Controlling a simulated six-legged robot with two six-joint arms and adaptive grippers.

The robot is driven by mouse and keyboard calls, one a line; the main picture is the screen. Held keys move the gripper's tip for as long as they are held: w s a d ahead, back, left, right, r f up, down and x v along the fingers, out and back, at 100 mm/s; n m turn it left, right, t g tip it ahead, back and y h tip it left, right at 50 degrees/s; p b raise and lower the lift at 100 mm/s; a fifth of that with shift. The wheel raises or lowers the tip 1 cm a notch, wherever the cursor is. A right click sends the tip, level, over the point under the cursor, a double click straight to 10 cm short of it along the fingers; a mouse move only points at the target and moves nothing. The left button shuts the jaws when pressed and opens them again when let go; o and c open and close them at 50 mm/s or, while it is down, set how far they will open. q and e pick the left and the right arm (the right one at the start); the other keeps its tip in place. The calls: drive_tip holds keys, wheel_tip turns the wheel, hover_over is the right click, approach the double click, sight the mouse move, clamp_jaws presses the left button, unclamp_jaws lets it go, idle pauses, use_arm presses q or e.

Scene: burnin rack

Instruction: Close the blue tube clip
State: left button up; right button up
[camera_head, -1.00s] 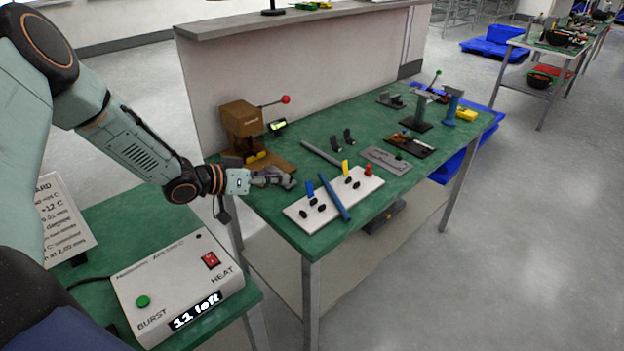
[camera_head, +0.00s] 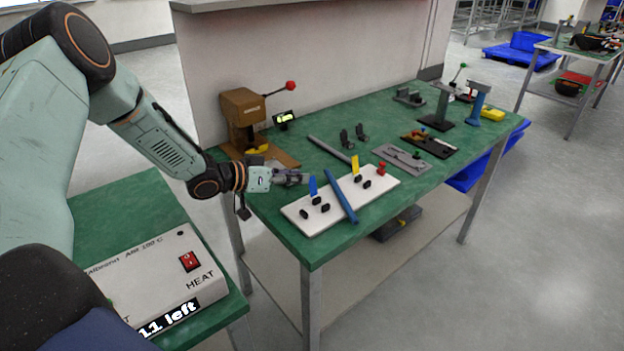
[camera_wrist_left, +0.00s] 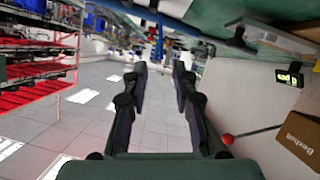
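The blue clip (camera_head: 313,186) stands upright at the left part of a white board (camera_head: 296,211) on the green bench, with its lever raised. Black oval pieces stand beside it on the board. A long blue bar (camera_head: 341,196) lies slantwise across the board, right of the clip. My left gripper (camera_head: 304,178) is just left of the blue clip and seems a little above the board; I cannot tell whether it touches. In the left wrist view its two dark fingers (camera_wrist_left: 160,82) are apart with nothing between them. My right gripper is not in view.
A yellow clip (camera_head: 355,166) and a red knob (camera_head: 381,168) are on the board's right part. A brown press (camera_head: 243,118) with a red-knobbed lever stands behind my gripper. A grey fixture (camera_head: 404,158) lies to the right. A heater box (camera_head: 160,275) is at lower left.

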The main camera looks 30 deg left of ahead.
sight(311, 177)
use_arm(q)
drive_tip(key=b+x, duration=0.1)
drive_tip(key=x, duration=0.3)
drive_tip(key=shift+f, duration=0.25)
drive_tip(key=shift+w+d, duration=0.35)
drive_tip(key=shift+w, duration=0.15)
drive_tip(key=shift+w+f, duration=0.1)
clamp_jaws()
